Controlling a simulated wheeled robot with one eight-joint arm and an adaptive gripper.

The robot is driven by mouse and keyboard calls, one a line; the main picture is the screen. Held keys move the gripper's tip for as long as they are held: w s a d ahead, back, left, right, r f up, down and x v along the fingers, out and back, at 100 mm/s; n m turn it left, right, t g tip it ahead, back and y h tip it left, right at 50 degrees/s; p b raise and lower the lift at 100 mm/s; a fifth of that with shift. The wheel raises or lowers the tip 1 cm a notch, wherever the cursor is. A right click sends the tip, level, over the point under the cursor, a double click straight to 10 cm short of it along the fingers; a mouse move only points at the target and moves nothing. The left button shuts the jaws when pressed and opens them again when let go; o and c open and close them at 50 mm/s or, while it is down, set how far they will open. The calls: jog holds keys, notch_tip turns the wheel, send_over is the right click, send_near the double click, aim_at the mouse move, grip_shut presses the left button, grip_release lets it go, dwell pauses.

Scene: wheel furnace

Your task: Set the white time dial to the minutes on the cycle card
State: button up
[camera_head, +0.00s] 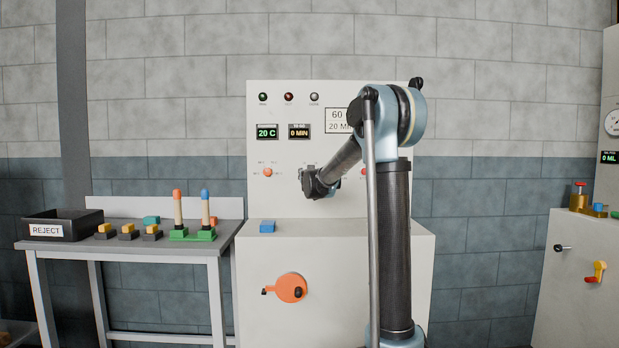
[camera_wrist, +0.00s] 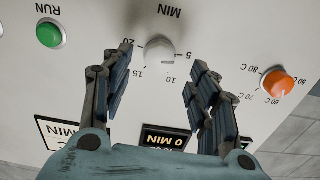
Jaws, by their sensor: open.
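The white time dial (camera_wrist: 160,52) is on the panel in the wrist view, which is upside down. Marks 5, 10, 15 and 20 surround it, with MIN beside it. My gripper (camera_wrist: 160,58) is open, with one finger on each side of the dial and apparent gaps to it. I cannot tell where the dial points. In the head view my gripper (camera_head: 316,183) is in front of the panel and hides the dial. The cycle card (camera_head: 337,115) shows "60" and "20 MIN", partly covered by my arm. The time display (camera_head: 299,132) reads 0 MIN.
An orange temperature dial (camera_wrist: 278,83) and a green RUN button (camera_wrist: 50,34) flank the white dial. A temperature display (camera_head: 267,132) reads 20 C. A blue block (camera_head: 267,226) lies on the ledge below. A table (camera_head: 140,248) with a REJECT bin (camera_head: 72,218) stands left.

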jog(key=shift+w+d, duration=0.1)
jog(key=shift+w, duration=2.45)
jog(key=c, duration=1.1)
